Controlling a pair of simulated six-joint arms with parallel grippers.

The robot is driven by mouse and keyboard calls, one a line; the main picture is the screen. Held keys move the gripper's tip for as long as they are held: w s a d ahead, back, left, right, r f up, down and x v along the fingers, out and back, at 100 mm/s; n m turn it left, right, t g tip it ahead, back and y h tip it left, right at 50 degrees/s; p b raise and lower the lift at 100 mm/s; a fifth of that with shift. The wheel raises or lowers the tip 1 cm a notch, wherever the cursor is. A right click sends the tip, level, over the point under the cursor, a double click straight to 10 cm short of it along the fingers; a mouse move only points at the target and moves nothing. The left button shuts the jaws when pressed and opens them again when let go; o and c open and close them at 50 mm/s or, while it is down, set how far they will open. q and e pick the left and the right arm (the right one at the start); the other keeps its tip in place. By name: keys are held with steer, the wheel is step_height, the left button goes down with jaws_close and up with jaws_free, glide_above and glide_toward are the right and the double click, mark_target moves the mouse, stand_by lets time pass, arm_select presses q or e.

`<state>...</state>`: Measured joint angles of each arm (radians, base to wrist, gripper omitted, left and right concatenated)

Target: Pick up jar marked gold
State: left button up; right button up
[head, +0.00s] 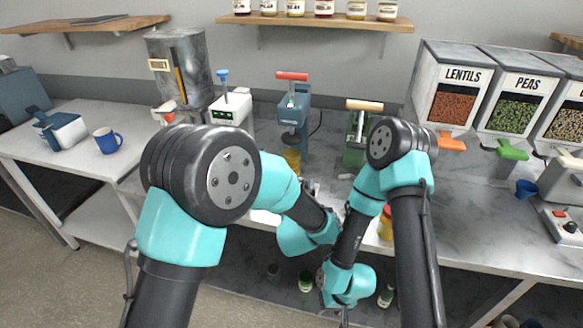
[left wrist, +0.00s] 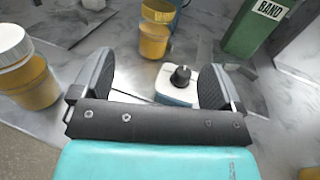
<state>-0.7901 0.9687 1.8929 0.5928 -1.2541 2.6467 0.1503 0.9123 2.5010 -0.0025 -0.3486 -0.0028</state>
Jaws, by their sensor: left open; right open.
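No label reading gold can be made out in either view. A jar of yellow contents with a white lid (left wrist: 28,75) stands on the counter left of my left gripper (left wrist: 156,64). Another yellow jar (left wrist: 154,38) is ahead of the gripper; in the head view a yellow jar (head: 292,159) shows under the blue press. My left gripper is open, with nothing between its fingers; in the head view my arm hides it. My right gripper (head: 343,317) hangs low in front of the counter, partly cut off, apart from the jars. Several labelled jars (head: 325,7) stand on the wall shelf.
A white box with a black knob (left wrist: 176,92) lies just ahead of my left gripper. The blue press (head: 291,115) and green press (head: 357,135) stand at the back. Bean dispensers (head: 452,75) are at the right. A blue mug (head: 108,140) is on the left table.

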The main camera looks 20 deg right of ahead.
mark_target(292, 160)
arm_select(q)
steer(key=x, duration=1.1)
steer(key=shift+w, duration=0.35)
steer(key=shift+f+x, duration=0.15)
steer(key=shift+x, duration=1.15)
steer(key=shift+f+x, duration=0.1)
steer(key=shift+x, duration=1.2)
steer(key=shift+c, duration=0.4)
